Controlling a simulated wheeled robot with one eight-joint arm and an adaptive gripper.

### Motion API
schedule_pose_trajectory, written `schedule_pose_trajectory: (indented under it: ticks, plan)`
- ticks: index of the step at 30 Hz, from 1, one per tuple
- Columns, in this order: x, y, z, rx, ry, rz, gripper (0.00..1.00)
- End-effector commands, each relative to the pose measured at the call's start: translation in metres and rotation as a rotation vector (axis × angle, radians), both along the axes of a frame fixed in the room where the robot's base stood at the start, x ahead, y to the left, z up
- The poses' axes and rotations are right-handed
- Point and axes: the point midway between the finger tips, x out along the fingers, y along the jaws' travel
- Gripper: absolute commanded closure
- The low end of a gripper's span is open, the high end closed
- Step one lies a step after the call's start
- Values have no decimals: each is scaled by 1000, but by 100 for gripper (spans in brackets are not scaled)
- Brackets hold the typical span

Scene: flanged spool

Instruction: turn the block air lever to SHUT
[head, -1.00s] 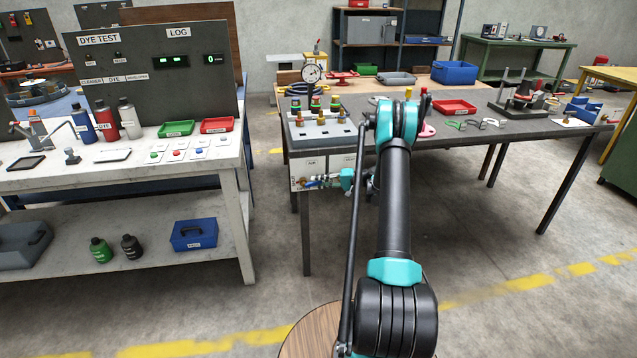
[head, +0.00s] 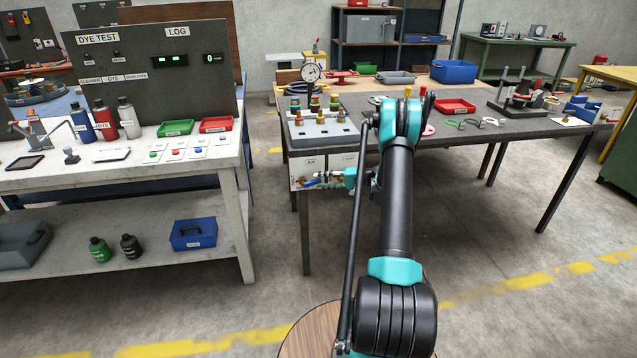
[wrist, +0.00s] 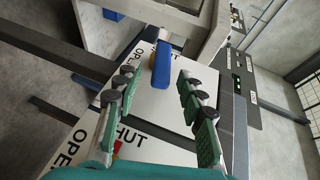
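The blue lever (wrist: 161,68) sits on a white panel (wrist: 150,106) with OPEN and SHUT lettering in the wrist view. Its near end lies between the tips of my gripper (wrist: 157,74), with a visible gap to each finger.
A red part (wrist: 117,147) shows by the lower SHUT lettering in the wrist view. A gauge (head: 311,73) and several coloured fittings stand on the dark table (head: 510,143). The white dye-test bench (head: 118,178) stands to the left, with open floor between.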

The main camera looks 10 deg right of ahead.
Motion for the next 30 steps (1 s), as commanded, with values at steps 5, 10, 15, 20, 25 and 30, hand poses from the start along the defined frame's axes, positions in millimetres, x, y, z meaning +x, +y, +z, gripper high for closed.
schedule_pose_trajectory:
  ticks: [5,10,15,20,25,30]
  plan:
    - [-14,-35,9,0,-1,-3,60]
    - [-27,-64,16,0,-1,-3,60]
    - [-35,-83,21,0,0,-2,60]
    - [-39,-91,23,0,0,0,60]
    - [-40,-92,23,0,0,0,60]
    - [-40,-91,24,-2,1,1,70]
